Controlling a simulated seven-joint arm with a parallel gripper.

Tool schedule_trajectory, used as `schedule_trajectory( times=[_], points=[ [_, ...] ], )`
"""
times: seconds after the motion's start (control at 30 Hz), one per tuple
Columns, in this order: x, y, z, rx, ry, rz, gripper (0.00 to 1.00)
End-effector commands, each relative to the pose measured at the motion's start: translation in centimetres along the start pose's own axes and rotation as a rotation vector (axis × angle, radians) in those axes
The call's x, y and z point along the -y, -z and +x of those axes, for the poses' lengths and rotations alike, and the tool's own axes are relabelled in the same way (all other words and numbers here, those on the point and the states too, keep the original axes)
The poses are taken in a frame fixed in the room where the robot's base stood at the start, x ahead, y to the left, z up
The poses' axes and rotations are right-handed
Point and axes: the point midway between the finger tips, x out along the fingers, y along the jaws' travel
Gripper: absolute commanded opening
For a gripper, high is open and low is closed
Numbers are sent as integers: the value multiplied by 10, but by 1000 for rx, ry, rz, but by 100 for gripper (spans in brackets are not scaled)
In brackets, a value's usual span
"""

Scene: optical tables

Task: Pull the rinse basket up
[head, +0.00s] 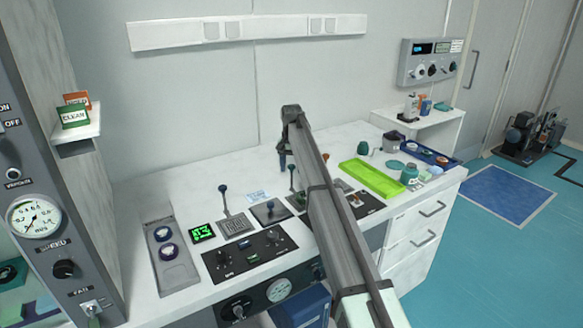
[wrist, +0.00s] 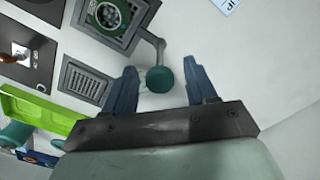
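The rinse basket (wrist: 112,14) appears to be the round green-rimmed part with several pale balls, set in a square grey unit at the top of the wrist view. A grey lever with a dark green ball knob (wrist: 160,79) rises from that unit's corner. The green knob also shows in the head view (head: 292,168), on its upright stalk. My gripper (wrist: 163,82) is open and empty, with its blue fingers on either side of the knob in the picture. In the head view my gripper (head: 283,160) is beside the knob. Contact cannot be told. My arm partly hides the unit.
Another lever with a dark blue knob (head: 223,188) stands to the left. A bright green tray (head: 371,178) lies to the right, with bottles and small pots beyond it. A black control panel (head: 248,254) is at the front.

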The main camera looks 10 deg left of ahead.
Motion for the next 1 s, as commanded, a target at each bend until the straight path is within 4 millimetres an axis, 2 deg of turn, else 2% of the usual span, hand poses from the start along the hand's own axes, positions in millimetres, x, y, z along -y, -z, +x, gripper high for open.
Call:
schedule_trajectory(
  times=[0.23, 0.37, 0.57, 0.8, 1.0],
  points=[
    [0, 0, 0, 1, 0, 0, 56],
    [0, 0, -9, 0, 0, 0, 56],
    [0, 1, -41, -1, 0, 0, 56],
    [0, 1, -89, -1, 0, 0, 56],
    [0, 1, -119, -1, 0, 0, 56]
  ],
)
